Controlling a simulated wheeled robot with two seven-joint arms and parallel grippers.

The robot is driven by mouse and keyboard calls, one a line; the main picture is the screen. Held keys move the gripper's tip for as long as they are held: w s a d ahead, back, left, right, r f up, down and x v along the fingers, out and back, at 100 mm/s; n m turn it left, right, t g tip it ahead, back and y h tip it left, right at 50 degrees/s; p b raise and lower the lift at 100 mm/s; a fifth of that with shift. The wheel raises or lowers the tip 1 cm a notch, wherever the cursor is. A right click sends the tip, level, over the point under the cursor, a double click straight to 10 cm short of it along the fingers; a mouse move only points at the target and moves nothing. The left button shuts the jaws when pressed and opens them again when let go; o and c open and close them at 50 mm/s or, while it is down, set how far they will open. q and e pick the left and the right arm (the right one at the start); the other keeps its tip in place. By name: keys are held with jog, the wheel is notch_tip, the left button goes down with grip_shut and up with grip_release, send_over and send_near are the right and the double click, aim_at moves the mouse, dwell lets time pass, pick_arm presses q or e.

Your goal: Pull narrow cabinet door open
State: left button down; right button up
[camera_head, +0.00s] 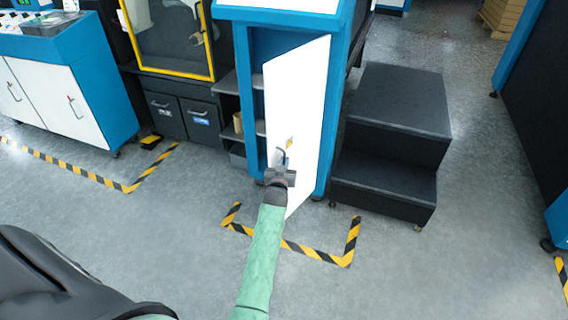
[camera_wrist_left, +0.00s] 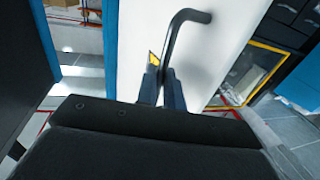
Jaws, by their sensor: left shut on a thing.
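The narrow cabinet door (camera_head: 306,115) is a tall white panel on the blue cabinet (camera_head: 328,150). It stands ajar, swung out from the frame, with the dark inside and shelves showing at its left. My left gripper (camera_head: 281,172) is at the door's handle (camera_head: 281,153), around mid to lower height. In the left wrist view the two fingers (camera_wrist_left: 162,88) are shut on the dark bent handle (camera_wrist_left: 174,42), against the white door (camera_wrist_left: 220,40). A yellow label shows beside the handle. My right gripper is not in view.
A black two-step stair block (camera_head: 395,130) stands close at the cabinet's right. Black drawers (camera_head: 185,118) and a blue-and-white cabinet (camera_head: 65,95) are at the left. Yellow-black floor tape (camera_head: 300,252) lies before the door. The grey floor in front is clear.

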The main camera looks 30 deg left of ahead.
pick_arm(q)
jog(key=shift+w+d+r, duration=0.1)
jog(key=shift+r, duration=0.1)
jog(key=c, duration=1.6)
grip_release()
jog(key=shift+o, duration=0.3)
jog(key=shift+f, duration=0.15)
